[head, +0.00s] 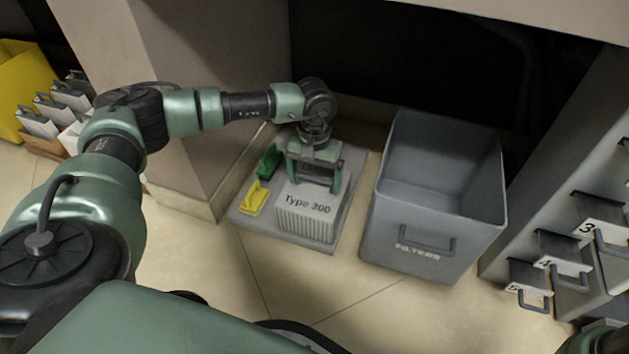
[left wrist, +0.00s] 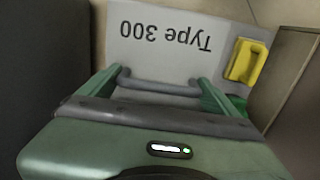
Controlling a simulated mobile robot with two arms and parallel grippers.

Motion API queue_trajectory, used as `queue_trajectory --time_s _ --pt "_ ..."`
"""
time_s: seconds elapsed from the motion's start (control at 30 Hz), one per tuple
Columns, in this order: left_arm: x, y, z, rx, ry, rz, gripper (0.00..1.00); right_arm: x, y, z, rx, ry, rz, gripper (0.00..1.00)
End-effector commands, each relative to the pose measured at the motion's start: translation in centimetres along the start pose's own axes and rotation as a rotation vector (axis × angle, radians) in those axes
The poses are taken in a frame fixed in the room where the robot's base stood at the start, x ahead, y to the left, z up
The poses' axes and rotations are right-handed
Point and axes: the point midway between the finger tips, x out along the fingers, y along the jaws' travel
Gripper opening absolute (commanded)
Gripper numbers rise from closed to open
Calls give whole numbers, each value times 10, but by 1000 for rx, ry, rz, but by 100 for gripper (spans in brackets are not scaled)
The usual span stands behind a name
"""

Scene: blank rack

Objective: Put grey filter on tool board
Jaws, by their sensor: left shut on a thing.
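The grey filter (head: 306,213), a ribbed block marked "Type 300", is on the grey tool board (head: 333,244) on the floor, right of the yellow and green pieces. My left gripper (head: 322,184) is over the filter from above, shut on its handle. The left wrist view shows the filter's labelled top (left wrist: 165,40) and the handle between the fingers (left wrist: 160,88). I cannot tell whether the filter's underside fully touches the board. My right gripper is not clearly in view; only a bit of green and black shows at the lower right corner.
A yellow piece (head: 255,198) and a green piece (head: 269,161) sit on the board's left side. A grey bin marked "FILTERS" (head: 412,252) stands right of the board. A pillar (head: 190,120) rises at the left. Numbered drawers (head: 600,208) line the right side.

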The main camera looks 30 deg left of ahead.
Motion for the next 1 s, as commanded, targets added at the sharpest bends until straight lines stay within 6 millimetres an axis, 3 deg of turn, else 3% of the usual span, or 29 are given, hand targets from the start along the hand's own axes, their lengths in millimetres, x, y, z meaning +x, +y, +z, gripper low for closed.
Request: queue_trajectory --time_s 0.13,0.17,0.2,0.47,0.63,0.77,1.0 --pt "2 0 0 0 1 1 19 -1 0 0 0 0 0 20" --pt "3 0 0 0 -1 0 94 -1 0 0 0 0 0 20" --pt "2 0 0 0 0 0 100 0 0 0 0 0 0 20" --pt "1 0 0 0 0 0 100 0 0 0 0 0 0 20" --pt "-10 0 0 0 0 0 100 8 2 3 0 0 0 20" --pt "-30 0 0 0 0 0 100 23 5 8 -1 0 0 20" --pt "-81 0 0 0 0 1 100 59 12 21 -1 0 0 20"
